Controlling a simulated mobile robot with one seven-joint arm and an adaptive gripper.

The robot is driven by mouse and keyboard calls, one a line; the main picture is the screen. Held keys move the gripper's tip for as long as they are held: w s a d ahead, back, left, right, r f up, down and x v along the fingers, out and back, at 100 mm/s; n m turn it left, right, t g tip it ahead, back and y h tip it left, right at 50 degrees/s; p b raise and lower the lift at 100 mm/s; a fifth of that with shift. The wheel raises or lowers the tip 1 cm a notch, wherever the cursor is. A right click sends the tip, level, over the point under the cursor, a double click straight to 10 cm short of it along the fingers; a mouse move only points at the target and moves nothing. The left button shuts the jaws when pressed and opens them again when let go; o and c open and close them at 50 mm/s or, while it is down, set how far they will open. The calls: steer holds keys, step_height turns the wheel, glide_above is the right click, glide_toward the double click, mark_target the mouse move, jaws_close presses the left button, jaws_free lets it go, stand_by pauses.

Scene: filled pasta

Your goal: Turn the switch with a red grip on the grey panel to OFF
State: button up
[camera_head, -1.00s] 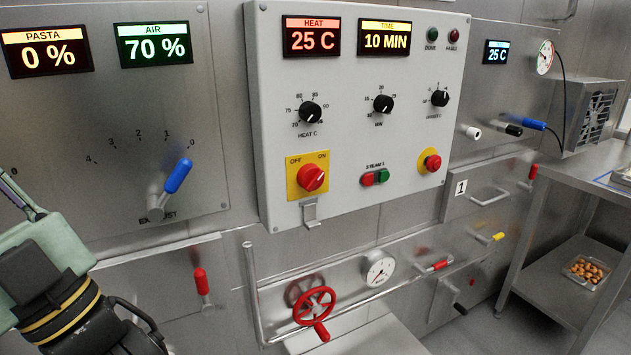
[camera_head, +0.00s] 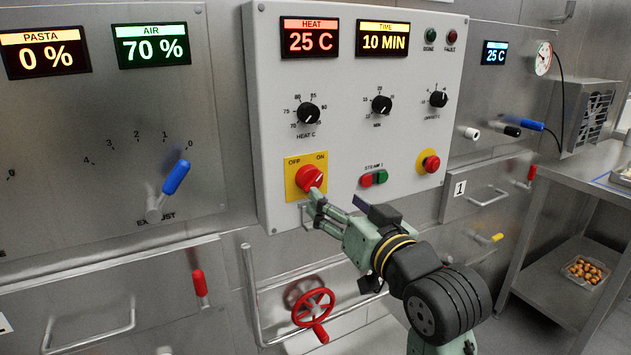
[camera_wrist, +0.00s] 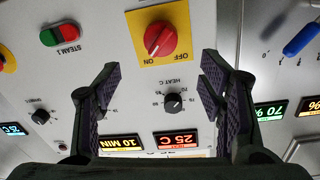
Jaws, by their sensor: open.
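The red grip switch (camera_head: 309,178) sits on a yellow plate marked OFF at left and ON at right, at the lower left of the grey panel (camera_head: 350,150). Its white mark points up and to the right, toward ON. In the wrist view the red switch (camera_wrist: 158,39) appears upside down, ahead of and between my fingers. My gripper (camera_head: 318,202) is just below and in front of the switch in the head view. In the wrist view my gripper (camera_wrist: 160,92) is open, with nothing between its pads. Contact with the switch does not show.
Black knobs (camera_head: 308,113) are above the switch. A red and green button pair (camera_head: 373,179) and a red stop button (camera_head: 429,163) are to the right. A blue lever (camera_head: 176,177) stands at left.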

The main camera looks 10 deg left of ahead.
mark_target(314, 181)
steer(key=p+x, duration=0.2)
steer(key=x, duration=0.8)
steer(key=shift+s, duration=0.1)
steer(key=shift+c, duration=0.5)
steer(key=c, duration=1.1)
